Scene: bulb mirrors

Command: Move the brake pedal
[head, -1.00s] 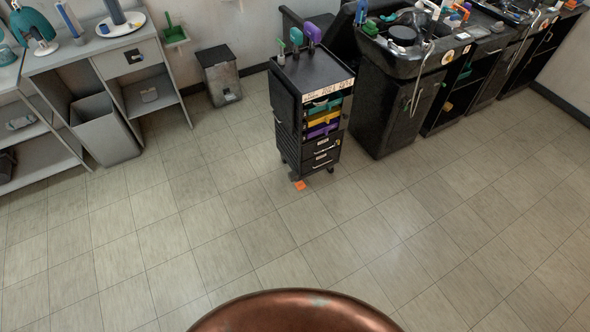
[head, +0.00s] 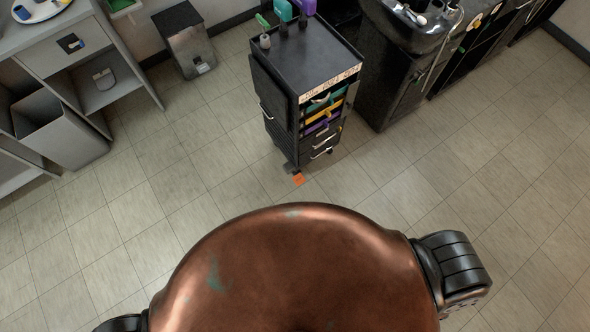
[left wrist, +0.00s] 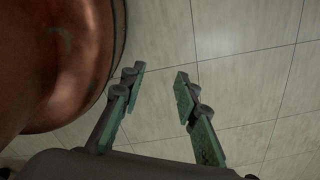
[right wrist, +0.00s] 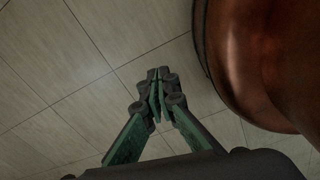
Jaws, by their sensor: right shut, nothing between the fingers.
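The brake pedal is the small orange piece (head: 298,179) at floor level by the near lower corner of the black trolley (head: 306,70) in the head view. It is small at this distance, and neither wrist view shows it. My left gripper (left wrist: 158,74) is open and empty above bare floor tiles in the left wrist view. My right gripper (right wrist: 155,76) is shut with nothing between its fingers, also above bare floor, in the right wrist view. Neither gripper shows in the head view, and both are apart from the trolley.
The trolley has coloured drawers and tools on top. A grey bin (head: 186,40) stands behind it to the left, and a black wash unit (head: 405,75) to its right. Grey shelves (head: 75,50) line the left. The tiled floor (head: 130,215) between my body and the trolley is clear.

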